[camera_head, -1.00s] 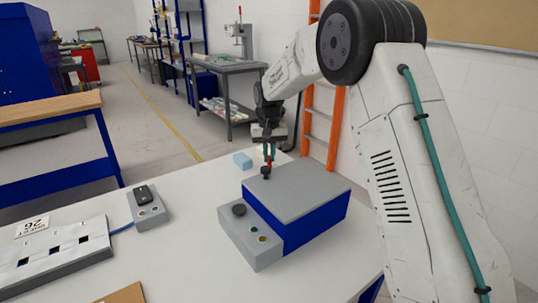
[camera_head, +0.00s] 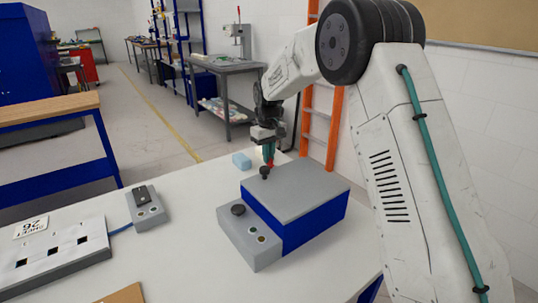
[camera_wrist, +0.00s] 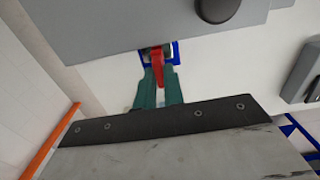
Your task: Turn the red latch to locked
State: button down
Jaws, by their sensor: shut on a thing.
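The red latch (camera_wrist: 158,66) is at the edge of a grey-lidded blue box. In the wrist view it lies between the two green fingertips of my gripper (camera_wrist: 159,88), which are shut on it. A small blue part (camera_wrist: 175,50) shows around its base. In the head view my gripper (camera_head: 269,153) points down at the box's far left corner, with a little of the red latch (camera_head: 271,162) showing beside the fingers. The grey lid (camera_head: 300,188) lies flat on the box (camera_head: 318,222). The latch's exact angle is hard to tell.
A grey control panel (camera_head: 247,238) with a dark button fronts the box. A small switch box (camera_head: 147,208) and a slotted grey fixture (camera_head: 60,255) are at left. The table between is clear.

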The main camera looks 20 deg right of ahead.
aim_at(271, 165)
jog(key=shift+w+r, duration=0.1)
jog(key=c, duration=1.5)
grip_release()
notch_tip(271, 165, up, 8)
jog(key=shift+f, duration=0.15)
jog(key=shift+s+f+m+g, duration=0.4)
jog(key=shift+s+f, duration=0.8)
jog(key=shift+s, duration=0.05)
jog(key=s, duration=0.3)
jog(key=shift+s+d, duration=0.15)
jog(key=s+r+m, duration=0.1)
jog(key=s+r, duration=0.1)
jog(key=s, duration=1.2)
jog(key=s+d+r+m+t, duration=0.1)
jog(key=s+r, duration=0.1)
jog(key=s, duration=1.2)
jog(key=s+d+r+m+t, duration=0.1)
jog(key=s+r, duration=0.2)
jog(key=s, duration=1.2)
